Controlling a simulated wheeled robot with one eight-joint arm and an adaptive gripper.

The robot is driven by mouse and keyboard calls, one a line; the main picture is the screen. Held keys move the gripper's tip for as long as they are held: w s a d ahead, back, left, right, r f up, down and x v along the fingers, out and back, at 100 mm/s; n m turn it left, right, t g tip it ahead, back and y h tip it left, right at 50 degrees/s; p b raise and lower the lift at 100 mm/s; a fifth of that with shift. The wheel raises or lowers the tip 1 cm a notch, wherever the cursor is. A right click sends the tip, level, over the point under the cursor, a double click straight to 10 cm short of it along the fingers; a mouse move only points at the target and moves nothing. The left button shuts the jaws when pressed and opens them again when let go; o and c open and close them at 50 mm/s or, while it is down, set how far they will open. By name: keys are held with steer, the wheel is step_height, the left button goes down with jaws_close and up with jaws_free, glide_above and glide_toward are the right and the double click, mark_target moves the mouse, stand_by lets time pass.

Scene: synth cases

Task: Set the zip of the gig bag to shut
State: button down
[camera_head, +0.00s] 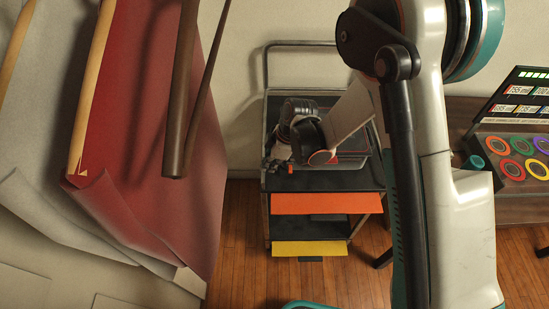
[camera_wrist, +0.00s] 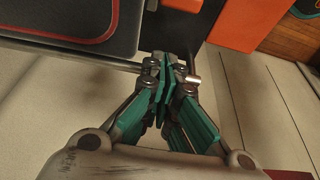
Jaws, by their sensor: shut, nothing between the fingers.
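A dark, flat thing with rounded corners and a red line around its face (camera_wrist: 65,22) fills the upper left of the wrist view; it looks like the gig bag. In the head view my wrist and arm hide much of the cart top, and I cannot make out the bag clearly there. My gripper (camera_wrist: 165,78) has its teal fingers together, with nothing held between them. The fingertips are close to the dark thing's lower right edge; I cannot tell if they touch it. I cannot tell the zip's state.
The dark cart (camera_head: 368,178) has an orange panel (camera_head: 325,203) and a yellow one (camera_head: 309,248) below its top. Red and grey hanging sheets (camera_head: 140,120) with brown poles fill the left. A table (camera_head: 520,212) with coloured rings stands at right.

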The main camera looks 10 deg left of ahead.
mark_target(290, 168)
steer(key=d, duration=0.2)
steer(key=w+d, duration=0.1)
steer(key=d, duration=0.1)
steer(key=shift+r+b, duration=0.1)
steer(key=shift+b, duration=0.2)
steer(key=d, duration=0.2)
steer(key=w+d, duration=0.1)
steer(key=d, duration=0.2)
steer(key=shift+w+b, duration=0.1)
steer(key=shift+b, duration=0.3)
steer(key=shift+a, duration=0.2)
